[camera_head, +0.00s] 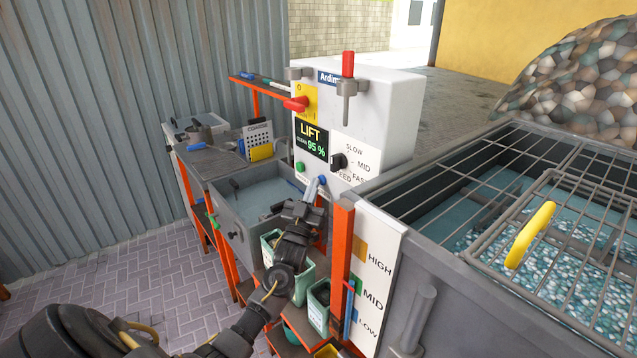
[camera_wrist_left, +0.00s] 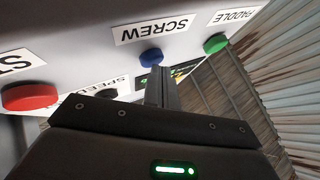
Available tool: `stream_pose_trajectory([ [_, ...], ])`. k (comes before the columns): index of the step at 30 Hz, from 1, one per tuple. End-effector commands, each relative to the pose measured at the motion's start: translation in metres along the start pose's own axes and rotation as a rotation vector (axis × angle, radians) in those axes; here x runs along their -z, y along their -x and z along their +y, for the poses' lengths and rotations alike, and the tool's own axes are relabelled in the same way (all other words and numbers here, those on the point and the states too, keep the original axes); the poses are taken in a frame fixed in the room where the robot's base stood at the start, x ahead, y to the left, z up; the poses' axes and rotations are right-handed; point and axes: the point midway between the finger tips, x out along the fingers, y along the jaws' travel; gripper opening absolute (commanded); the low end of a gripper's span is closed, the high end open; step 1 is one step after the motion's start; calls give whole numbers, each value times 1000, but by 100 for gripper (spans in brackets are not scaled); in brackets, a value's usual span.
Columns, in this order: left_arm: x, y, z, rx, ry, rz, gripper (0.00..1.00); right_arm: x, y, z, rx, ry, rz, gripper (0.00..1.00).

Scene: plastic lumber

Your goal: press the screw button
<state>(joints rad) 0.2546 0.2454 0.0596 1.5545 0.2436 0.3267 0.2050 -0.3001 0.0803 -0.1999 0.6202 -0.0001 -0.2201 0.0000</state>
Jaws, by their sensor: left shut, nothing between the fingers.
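The blue screw button (camera_head: 322,180) is on the lower front of the white control box (camera_head: 385,110). In the left wrist view the blue button (camera_wrist_left: 151,57) sits beside the upside-down SCREW label (camera_wrist_left: 155,29). My left gripper (camera_head: 311,189) is shut and empty, with its tips close in front of the panel, just left of the blue button in the head view. In the left wrist view the shut fingers (camera_wrist_left: 161,78) point at the button and their tips overlap its edge. I cannot tell whether they touch it. My right gripper is not in view.
A green button (camera_head: 300,166) by the PADDLE label and a red button (camera_wrist_left: 30,97) flank the blue one. A black speed knob (camera_head: 338,161) and red switch (camera_head: 296,103) are on the box. A grey sink (camera_head: 262,200) stands left, a mesh-covered tank (camera_head: 450,250) right.

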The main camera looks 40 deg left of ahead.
Motion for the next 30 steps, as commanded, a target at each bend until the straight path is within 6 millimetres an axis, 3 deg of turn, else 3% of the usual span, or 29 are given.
stream_pose_trajectory([
  [30,9,13,-9,0,0,0,0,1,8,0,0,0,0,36],
])
